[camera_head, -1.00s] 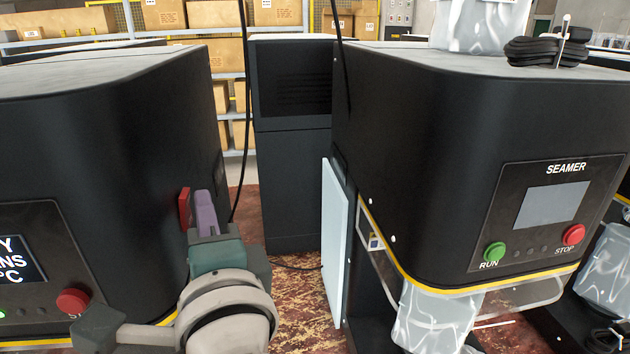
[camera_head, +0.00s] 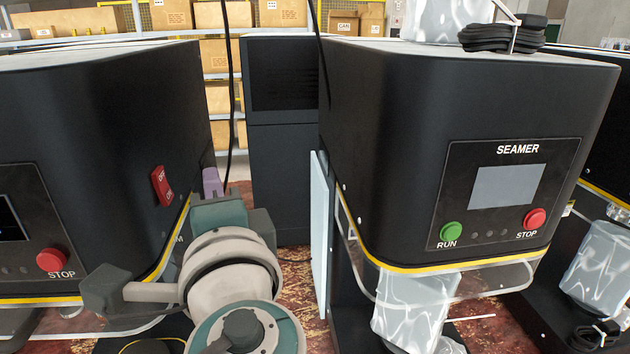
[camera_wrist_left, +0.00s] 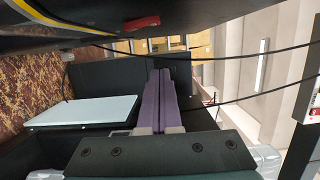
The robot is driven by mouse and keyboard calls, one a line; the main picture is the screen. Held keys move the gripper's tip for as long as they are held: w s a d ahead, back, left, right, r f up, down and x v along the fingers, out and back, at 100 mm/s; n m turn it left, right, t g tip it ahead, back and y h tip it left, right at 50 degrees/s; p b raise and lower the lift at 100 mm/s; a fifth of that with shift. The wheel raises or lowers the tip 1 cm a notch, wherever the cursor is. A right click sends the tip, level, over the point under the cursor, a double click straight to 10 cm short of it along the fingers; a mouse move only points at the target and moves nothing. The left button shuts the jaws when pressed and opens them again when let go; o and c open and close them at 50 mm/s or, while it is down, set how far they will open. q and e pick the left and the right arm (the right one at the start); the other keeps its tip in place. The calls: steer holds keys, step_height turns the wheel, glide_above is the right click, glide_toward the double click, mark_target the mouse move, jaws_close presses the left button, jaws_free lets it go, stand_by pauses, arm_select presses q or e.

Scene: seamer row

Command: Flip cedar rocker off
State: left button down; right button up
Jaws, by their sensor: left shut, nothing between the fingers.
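A red rocker switch (camera_head: 162,187) with small white marks sits on the right side wall of the left black machine (camera_head: 95,140). I cannot read a cedar label or tell which way it is pressed. My left gripper (camera_head: 211,180) has purple fingers, closed together and empty. It is to the right of the rocker, apart from it, by the same side wall. In the left wrist view the shut fingers (camera_wrist_left: 160,85) point up the picture, and the red rocker (camera_wrist_left: 142,24) is above and left of their tips. My right gripper is out of view.
A second black machine (camera_head: 400,130) marked SEAMER stands to the right, with a green RUN button (camera_head: 450,231) and a red STOP button (camera_head: 535,219). A pale panel (camera_head: 319,235) and a dark cabinet (camera_head: 280,140) bound the gap. A black cable (camera_head: 228,100) hangs there.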

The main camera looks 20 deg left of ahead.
arm_select(q)
steer(key=b+v, duration=0.2)
steer(key=v, duration=0.5)
steer(key=shift+s+r, duration=0.2)
steer(key=shift+s, duration=0.4)
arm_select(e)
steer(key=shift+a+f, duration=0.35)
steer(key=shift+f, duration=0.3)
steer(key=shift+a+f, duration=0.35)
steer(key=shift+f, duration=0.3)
arm_select(q)
steer(key=s+a+f+n+g+h, duration=0.2)
steer(key=s+f+g+h, duration=0.15)
steer(key=f, duration=0.25)
steer(key=s+a+f+n+g+h, duration=0.2)
steer(key=s+f+g, duration=0.15)
steer(key=f, duration=0.25)
steer(key=s+d+f+n+g+h, duration=0.2)
steer(key=s+d+n+h, duration=0.15)
steer(key=s+h, duration=0.35)
step_height(320, 180, up, 32)
steer(key=d+p, duration=0.1)
steer(key=p, duration=3)
steer(key=shift+s+d+p, duration=0.25)
steer(key=shift+s+p, duration=0.05)
steer(key=shift+s, duration=0.05)
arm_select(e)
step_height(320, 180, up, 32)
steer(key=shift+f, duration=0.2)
